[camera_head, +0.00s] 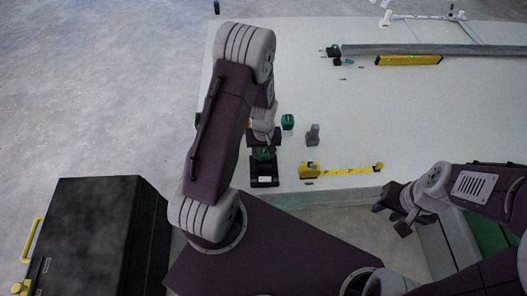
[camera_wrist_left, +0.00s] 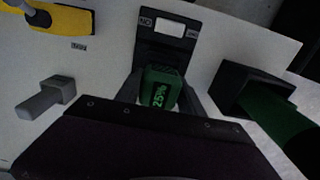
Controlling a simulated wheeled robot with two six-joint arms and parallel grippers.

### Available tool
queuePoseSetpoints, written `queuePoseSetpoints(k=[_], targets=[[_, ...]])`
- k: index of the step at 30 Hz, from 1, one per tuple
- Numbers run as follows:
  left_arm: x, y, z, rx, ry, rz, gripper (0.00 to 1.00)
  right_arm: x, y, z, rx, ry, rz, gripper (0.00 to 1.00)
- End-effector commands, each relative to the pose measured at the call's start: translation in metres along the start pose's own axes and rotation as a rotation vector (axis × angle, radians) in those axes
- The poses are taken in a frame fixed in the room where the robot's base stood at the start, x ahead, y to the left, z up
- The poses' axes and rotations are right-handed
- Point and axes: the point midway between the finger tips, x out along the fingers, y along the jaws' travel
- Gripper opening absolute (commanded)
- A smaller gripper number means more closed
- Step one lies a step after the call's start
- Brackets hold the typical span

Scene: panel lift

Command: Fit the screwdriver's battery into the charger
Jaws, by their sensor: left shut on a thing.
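My left gripper (camera_head: 263,148) points down over the table and is shut on a green battery (camera_wrist_left: 160,88). The battery's face reads 25% in the left wrist view. The black charger (camera_head: 264,181), with a white label, lies at the table's near edge; in the left wrist view its labelled part (camera_wrist_left: 150,38) shows just beyond the battery. The battery is over or at the charger; I cannot tell whether it is seated. A green tool with a black end (camera_wrist_left: 282,115), probably the screwdriver, lies at the right there. My right gripper (camera_head: 392,212) is open and empty, off the table.
Another green block (camera_head: 288,121) and a grey piece (camera_head: 313,134) stand right of my left gripper. A yellow tape measure (camera_head: 310,170) lies extended near the table's front edge. A yellow level (camera_head: 408,60) lies farther back. The right middle of the table is clear.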

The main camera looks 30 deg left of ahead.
Motion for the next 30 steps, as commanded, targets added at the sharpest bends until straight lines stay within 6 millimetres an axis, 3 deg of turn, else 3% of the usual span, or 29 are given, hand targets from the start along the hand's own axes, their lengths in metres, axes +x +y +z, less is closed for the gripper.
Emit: queuePoseSetpoints(k=[6,30], targets=[[0.0081,0.0001,-0.0001,0.0,0.0,0.0,0.0,0.0048,0.0001,0.0005,0.0,0.0,0.0,0.36],[0.0088,0.0002,-0.0005,0.0,0.001,0.0,0.0,0.0004,0.0,0.0,0.0,0.0,0.0,0.36]])
